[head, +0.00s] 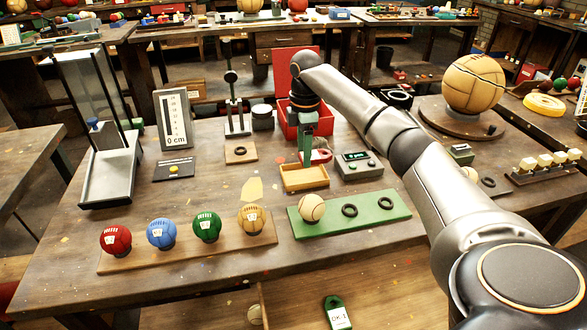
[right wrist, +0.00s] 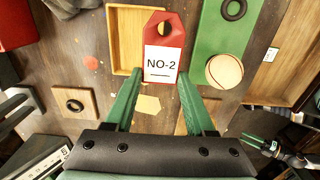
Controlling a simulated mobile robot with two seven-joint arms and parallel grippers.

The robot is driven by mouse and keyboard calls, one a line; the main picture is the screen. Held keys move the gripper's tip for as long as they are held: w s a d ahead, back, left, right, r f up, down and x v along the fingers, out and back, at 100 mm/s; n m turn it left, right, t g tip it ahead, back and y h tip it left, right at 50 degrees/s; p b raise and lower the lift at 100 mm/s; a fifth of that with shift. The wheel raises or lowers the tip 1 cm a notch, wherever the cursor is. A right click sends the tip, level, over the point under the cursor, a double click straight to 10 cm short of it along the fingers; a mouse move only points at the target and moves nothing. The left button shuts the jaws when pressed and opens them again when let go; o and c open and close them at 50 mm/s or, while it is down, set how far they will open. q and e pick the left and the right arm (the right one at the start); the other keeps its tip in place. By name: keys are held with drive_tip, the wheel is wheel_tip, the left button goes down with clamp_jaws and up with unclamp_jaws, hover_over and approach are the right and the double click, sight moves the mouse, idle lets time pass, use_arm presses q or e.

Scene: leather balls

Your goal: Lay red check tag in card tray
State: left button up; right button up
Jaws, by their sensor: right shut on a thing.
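The red check tag (right wrist: 172,27) has a white label reading NO-2 and a hole in its top. My right gripper (right wrist: 160,74) is shut on its lower end in the right wrist view. In the head view, my right gripper (head: 306,158) points down over the table, just behind the card tray. The card tray (head: 304,187) is a shallow, empty wooden tray; in the right wrist view its rim (right wrist: 113,42) shows left of the tag, which overlaps its right side. A dark mechanism with green strips, perhaps my left gripper (right wrist: 258,142), shows small at lower right.
A green board (head: 375,213) with a ball and two black rings lies right of the tray. A grey scale (head: 359,165) stands beside it. A red box (head: 290,115) is behind. A rack (head: 185,253) of coloured balls lies in front. A green tag (head: 337,315) lies in the drawer.

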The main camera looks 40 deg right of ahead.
drive_tip(key=b, duration=0.1)
hover_over(293, 178)
wheel_tip(293, 178, down, 6)
drive_tip(key=shift+s+r, duration=0.1)
drive_tip(key=shift+s, duration=0.05)
drive_tip(key=shift+f+b, duration=0.4)
drive_tip(key=shift+f, duration=1.15)
drive_tip(key=shift+f, duration=0.25)
drive_tip(key=o, duration=1)
drive_tip(key=shift+r, duration=0.1)
drive_tip(key=shift+o, duration=0.2)
wheel_tip(293, 178, up, 12)
drive_tip(key=p, duration=0.1)
drive_tip(key=shift+r+p, duration=0.2)
drive_tip(key=shift+p, duration=0.1)
